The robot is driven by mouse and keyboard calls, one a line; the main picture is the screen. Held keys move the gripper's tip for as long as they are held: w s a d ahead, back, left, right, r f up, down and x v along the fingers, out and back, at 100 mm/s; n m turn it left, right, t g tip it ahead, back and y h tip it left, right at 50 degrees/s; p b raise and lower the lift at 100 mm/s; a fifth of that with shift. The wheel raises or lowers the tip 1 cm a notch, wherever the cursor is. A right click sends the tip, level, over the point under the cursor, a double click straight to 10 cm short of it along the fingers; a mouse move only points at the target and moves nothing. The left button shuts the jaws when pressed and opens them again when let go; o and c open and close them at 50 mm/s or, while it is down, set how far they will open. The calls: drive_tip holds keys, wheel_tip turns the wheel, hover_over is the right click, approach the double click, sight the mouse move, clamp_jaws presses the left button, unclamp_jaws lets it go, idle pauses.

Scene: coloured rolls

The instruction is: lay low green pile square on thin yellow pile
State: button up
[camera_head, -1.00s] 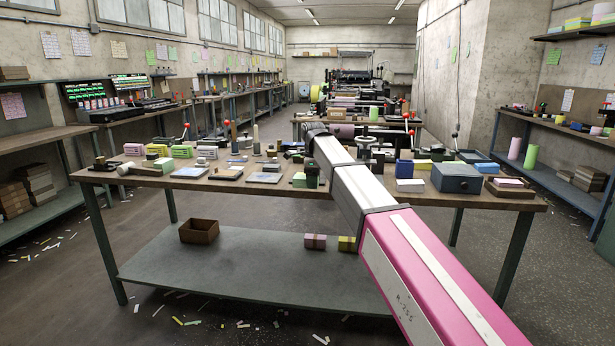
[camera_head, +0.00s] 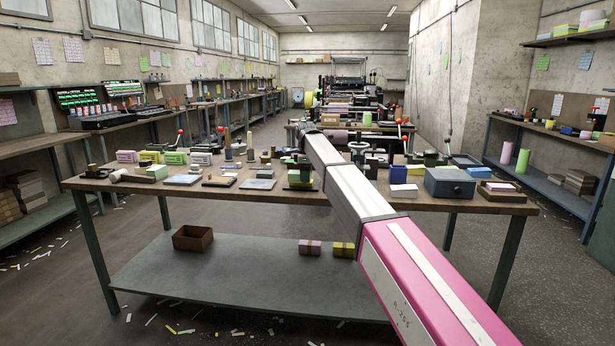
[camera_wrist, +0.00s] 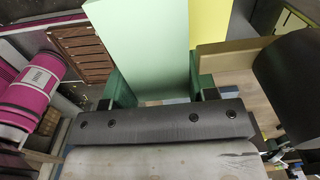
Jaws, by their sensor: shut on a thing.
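In the wrist view a pale green pile (camera_wrist: 148,45) stands between the two dark green fingers of my gripper (camera_wrist: 158,90). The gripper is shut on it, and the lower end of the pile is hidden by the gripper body. A yellow pile (camera_wrist: 209,35) shows just right of the green one; I cannot tell whether they touch. In the head view my gripper (camera_head: 300,181) is small, over the front middle of the table, with a bit of the green pile (camera_head: 293,176) in it. I cannot clearly make out the yellow pile beside it there.
The wooden table (camera_head: 240,196) is crowded with small pads, blocks and tools. A dark blue-grey box (camera_head: 449,183) and a blue block (camera_head: 398,174) stand right of my arm. The lower shelf holds an empty brown box (camera_head: 193,238) and two wrapped bundles.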

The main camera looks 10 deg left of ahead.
drive_tip(key=w, duration=0.4)
drive_tip(key=shift+w+a+f, duration=0.25)
drive_tip(key=shift+w+f, duration=0.05)
drive_tip(key=shift+f, duration=0.45)
drive_tip(key=shift+f, duration=0.1)
drive_tip(key=o, duration=1)
wheel_tip(320, 180, up, 12)
drive_tip(key=shift+r, duration=0.1)
drive_tip(key=shift+s, duration=0.1)
